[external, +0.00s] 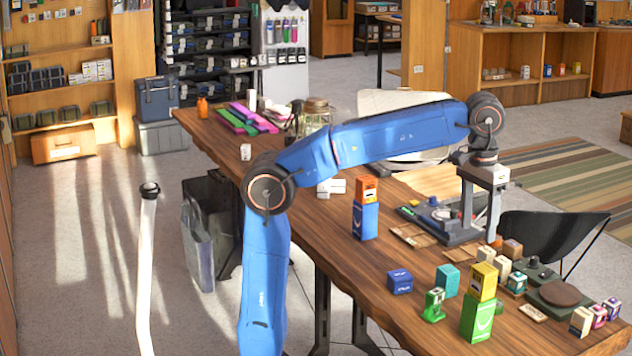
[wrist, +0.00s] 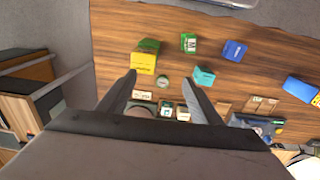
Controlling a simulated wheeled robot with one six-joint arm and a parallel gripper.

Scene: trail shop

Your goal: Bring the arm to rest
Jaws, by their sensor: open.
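My gripper (external: 481,228) hangs from my blue arm, pointing down over the table's back right part. In the wrist view its two fingers (wrist: 165,80) are spread apart with nothing held between them. The wooden table (external: 330,235) lies below. A yellow block (external: 483,282) sits on a larger green block (external: 478,318), and an orange block (external: 367,190) sits on a larger blue block (external: 365,221). A small green block (external: 433,305), a blue block (external: 400,281) and a teal block (external: 447,280) stand apart on the table.
Several small boxes (external: 484,275) and a dark board (external: 555,294) with a brown round top lie at the right. A glass jar (external: 316,115) stands farther back beneath my arm. A black chair (external: 560,236) is beside the table. The floor (external: 95,270) at left is mostly clear.

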